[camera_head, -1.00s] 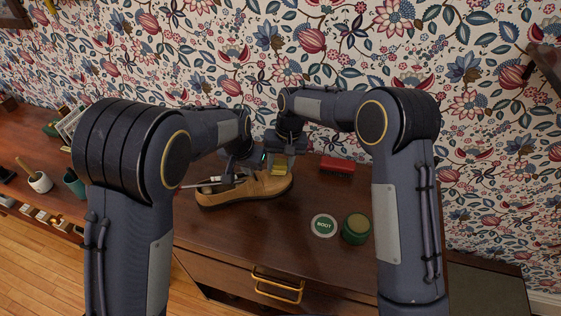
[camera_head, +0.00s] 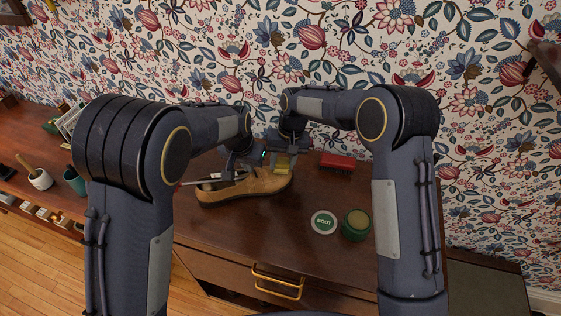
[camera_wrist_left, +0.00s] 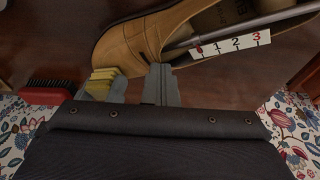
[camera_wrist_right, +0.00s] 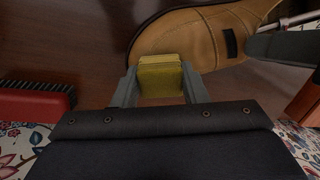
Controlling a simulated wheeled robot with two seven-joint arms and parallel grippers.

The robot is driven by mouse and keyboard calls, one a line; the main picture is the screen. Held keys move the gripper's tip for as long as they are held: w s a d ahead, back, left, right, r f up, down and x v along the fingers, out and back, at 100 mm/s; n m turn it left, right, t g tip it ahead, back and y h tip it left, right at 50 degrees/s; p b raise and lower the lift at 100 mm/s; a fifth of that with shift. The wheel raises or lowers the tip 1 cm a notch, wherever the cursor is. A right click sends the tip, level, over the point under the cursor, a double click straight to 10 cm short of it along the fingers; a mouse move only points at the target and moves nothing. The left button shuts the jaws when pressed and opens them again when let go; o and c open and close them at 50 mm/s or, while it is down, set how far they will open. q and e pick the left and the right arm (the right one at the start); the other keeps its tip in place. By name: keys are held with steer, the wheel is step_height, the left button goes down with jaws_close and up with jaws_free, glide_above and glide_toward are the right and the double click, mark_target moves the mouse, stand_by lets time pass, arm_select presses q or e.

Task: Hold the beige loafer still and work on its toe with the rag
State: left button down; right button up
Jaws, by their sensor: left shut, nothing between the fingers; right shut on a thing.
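The beige loafer (camera_head: 245,190) lies on the brown desk top with its toe to the right; it also shows in the left wrist view (camera_wrist_left: 145,42) and the right wrist view (camera_wrist_right: 190,38). My right gripper (camera_head: 283,156) is shut on the folded yellow rag (camera_wrist_right: 160,75) at the toe. I cannot tell whether the rag touches the leather. My left gripper (camera_wrist_left: 161,80) is shut and empty beside the loafer's upper. Its exact contact with the shoe is unclear.
A red brush (camera_head: 338,162) lies behind and right of the toe. A round BOOT lid (camera_head: 323,223) and an open green tin (camera_head: 356,225) sit front right. A green cup (camera_head: 75,182) and white mortar (camera_head: 40,181) stand far left. The desk before the shoe is clear.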

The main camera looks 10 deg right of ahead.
steer(key=shift+w+d+f, duration=0.1)
steer(key=shift+d+f, duration=0.05)
steer(key=shift+d, duration=0.05)
steer(key=shift+s+a+r, duration=0.15)
steer(key=shift+s+a, duration=0.1)
steer(key=shift+a, duration=0.45)
steer(key=shift+s+a+r, duration=0.1)
steer(key=shift+s+a, duration=0.15)
steer(key=shift+a, duration=0.45)
steer(key=shift+d, duration=0.15)
stand_by(1.3)
steer(key=shift+w+d, duration=0.15)
steer(key=shift+d, duration=0.1)
steer(key=shift+w+d+f, duration=0.1)
steer(key=shift+w+d, duration=0.1)
steer(key=shift+d, duration=0.3)
steer(key=shift+w+d+f, duration=0.1)
steer(key=shift+w+d, duration=0.05)
steer(key=shift+d, duration=0.35)
steer(key=shift+r, duration=0.1)
steer(key=shift+w+d+r, duration=0.1)
steer(key=shift+d+r, duration=0.15)
steer(key=shift+r, duration=1)
steer(key=shift+d+r, duration=0.25)
steer(key=shift+r, duration=0.95)
